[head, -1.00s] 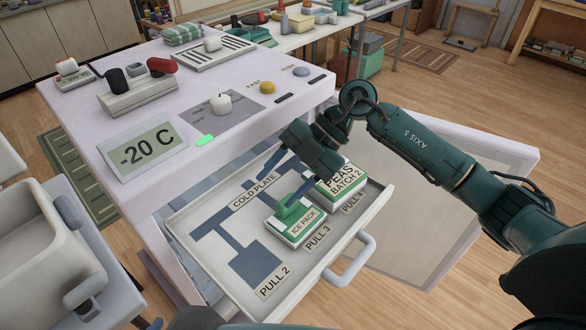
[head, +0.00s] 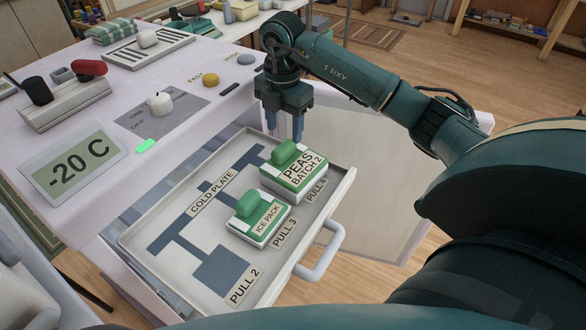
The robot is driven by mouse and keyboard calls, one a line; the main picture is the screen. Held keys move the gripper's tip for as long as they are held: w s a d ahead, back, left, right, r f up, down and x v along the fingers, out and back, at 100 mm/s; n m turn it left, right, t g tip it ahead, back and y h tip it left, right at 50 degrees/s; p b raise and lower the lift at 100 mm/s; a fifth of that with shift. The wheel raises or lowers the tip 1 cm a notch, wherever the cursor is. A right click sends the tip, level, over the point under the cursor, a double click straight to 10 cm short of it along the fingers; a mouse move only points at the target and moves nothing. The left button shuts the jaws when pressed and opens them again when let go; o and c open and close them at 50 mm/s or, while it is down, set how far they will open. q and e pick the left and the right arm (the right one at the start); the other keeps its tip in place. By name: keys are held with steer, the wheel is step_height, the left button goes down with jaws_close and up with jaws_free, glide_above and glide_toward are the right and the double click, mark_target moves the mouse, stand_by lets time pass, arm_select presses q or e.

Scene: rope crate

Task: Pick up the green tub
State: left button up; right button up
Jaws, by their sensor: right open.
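The green tub with a white label reading PEAS BATCH 2 (head: 304,168) sits in the open drawer at its far right end, a green handle on top. My right gripper (head: 285,133) points straight down just above and slightly behind this handle in the picture. Its two blue-grey fingers are apart with nothing between them; I cannot tell whether a fingertip touches the handle. A smaller green-and-white box labelled ICE PACK (head: 266,222), also with a green handle, sits beside the tub, nearer to me. My left gripper is not in view.
The drawer (head: 150,262) has low walls and a front handle (head: 322,254). A blue-grey cold plate pattern (head: 222,268) covers bare floor at left.

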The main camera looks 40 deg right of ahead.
mark_target(284, 145)
steer(key=f, duration=0.5)
steer(key=shift+w+f+p, duration=0.1)
steer(key=shift+w+p, duration=0.1)
steer(key=shift+p, duration=0.1)
jaws_close()
